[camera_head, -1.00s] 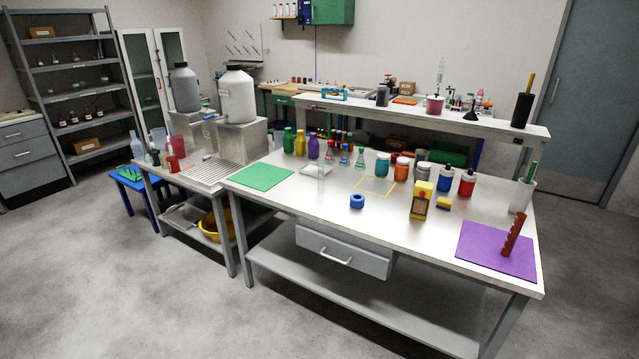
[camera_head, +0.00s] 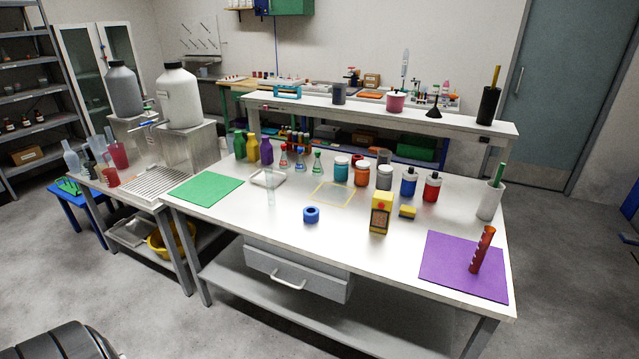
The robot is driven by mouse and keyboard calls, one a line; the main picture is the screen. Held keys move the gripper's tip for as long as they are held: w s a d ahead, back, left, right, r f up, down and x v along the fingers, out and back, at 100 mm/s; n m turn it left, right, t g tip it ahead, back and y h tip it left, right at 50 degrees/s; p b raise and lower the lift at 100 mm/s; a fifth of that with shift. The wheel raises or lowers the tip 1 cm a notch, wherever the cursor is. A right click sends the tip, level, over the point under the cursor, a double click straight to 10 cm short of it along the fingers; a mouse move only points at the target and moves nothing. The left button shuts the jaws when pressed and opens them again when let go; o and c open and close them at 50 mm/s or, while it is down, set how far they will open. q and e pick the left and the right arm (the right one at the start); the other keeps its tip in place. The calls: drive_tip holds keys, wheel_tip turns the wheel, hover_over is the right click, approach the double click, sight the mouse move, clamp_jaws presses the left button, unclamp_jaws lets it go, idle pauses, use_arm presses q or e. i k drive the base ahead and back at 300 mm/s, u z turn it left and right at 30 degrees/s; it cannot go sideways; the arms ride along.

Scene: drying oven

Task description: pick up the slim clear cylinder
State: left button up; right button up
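The slim clear cylinder (camera_head: 270,188) stands upright on the steel workbench (camera_head: 235,220), left of the middle. It is faint and see-through, just in front of a pale shallow tray (camera_head: 262,178). Neither of my grippers shows in the head view. A dark rounded part at the bottom left corner may belong to my arm, but no fingers are visible.
Behind the cylinder stand flasks (camera_head: 300,162) and coloured bottles (camera_head: 252,147). The bench front near the cylinder is clear.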

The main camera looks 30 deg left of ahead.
sight(270, 188)
drive_tip(key=u, duration=0.15)
drive_tip(key=i, duration=1.15)
drive_tip(key=u, duration=0.65)
